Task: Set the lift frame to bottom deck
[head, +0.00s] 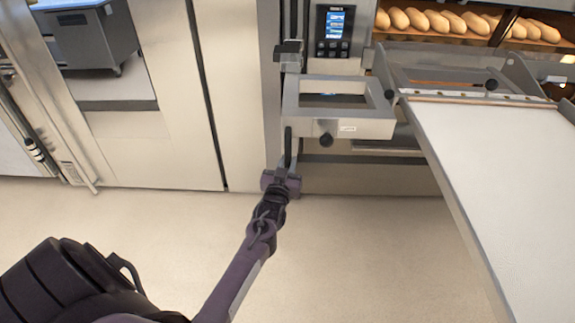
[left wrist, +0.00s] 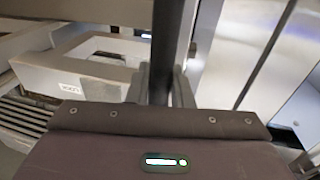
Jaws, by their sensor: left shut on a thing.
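The lift frame (head: 296,100), a square metal frame with a pale label and a dark knob, stands out from the oven front at the centre of the head view. Part of it, with the label, shows at the left of the left wrist view (left wrist: 105,75). A dark upright bar (head: 288,142) runs beside its left end. My left gripper (head: 283,170) is shut on this bar, low down. In the left wrist view the bar (left wrist: 168,40) stands between the two fingers (left wrist: 162,85). My right gripper is not in view.
A long loader with a white belt (head: 500,150) slopes towards me on the right. Loaves (head: 450,22) lie in the oven deck behind it. A lit control panel (head: 334,30) is above the frame. The floor (head: 350,260) below is clear.

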